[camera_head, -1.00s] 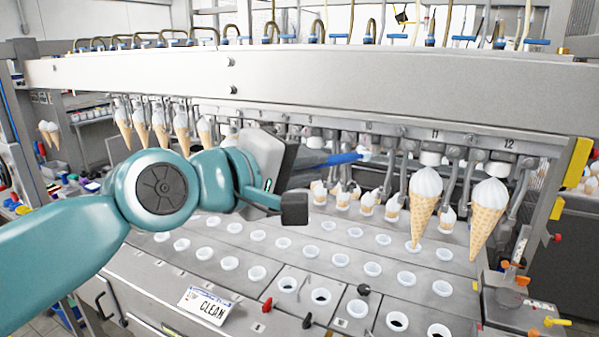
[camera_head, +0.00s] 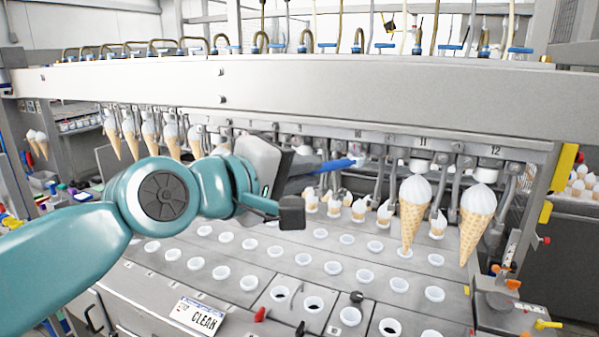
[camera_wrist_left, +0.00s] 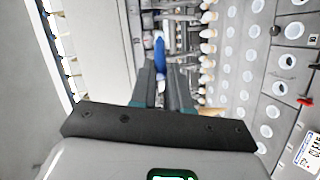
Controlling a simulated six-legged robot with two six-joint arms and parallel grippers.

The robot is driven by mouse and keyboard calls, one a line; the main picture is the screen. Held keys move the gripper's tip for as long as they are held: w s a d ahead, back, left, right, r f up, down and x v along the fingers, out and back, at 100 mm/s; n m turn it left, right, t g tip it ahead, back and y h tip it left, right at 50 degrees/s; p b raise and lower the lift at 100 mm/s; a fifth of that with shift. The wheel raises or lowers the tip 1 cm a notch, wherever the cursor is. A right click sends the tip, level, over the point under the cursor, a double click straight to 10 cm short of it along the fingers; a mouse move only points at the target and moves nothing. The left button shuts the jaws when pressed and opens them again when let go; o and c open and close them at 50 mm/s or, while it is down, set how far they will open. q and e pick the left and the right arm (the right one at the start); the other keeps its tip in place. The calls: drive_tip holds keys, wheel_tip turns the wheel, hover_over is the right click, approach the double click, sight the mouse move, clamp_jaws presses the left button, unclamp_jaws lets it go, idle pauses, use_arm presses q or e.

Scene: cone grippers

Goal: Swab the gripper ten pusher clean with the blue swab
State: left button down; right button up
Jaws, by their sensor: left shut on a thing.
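My left gripper (camera_head: 312,172) is shut on the blue swab (camera_head: 335,167), which points right, under the machine's top beam. The swab's far end is close to the gripper ten pusher (camera_head: 358,151), below the label 10. I cannot tell whether they touch. No large cone hangs at ten. In the left wrist view the blue swab (camera_wrist_left: 160,48) sticks out ahead between the dark fingers (camera_wrist_left: 161,82). My right gripper is not in view.
Large cones hang at eleven (camera_head: 415,205) and twelve (camera_head: 478,215), right of the swab. More cones (camera_head: 150,132) hang at the left. Below is a deck with rows of white cups (camera_head: 332,267) and a CLEAN plate (camera_head: 197,316). The long beam (camera_head: 330,90) runs above.

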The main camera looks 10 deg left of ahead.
use_arm(q)
drive_tip(key=shift+w, duration=0.1)
drive_tip(key=shift+w+d, duration=0.15)
drive_tip(key=shift+w, duration=0.25)
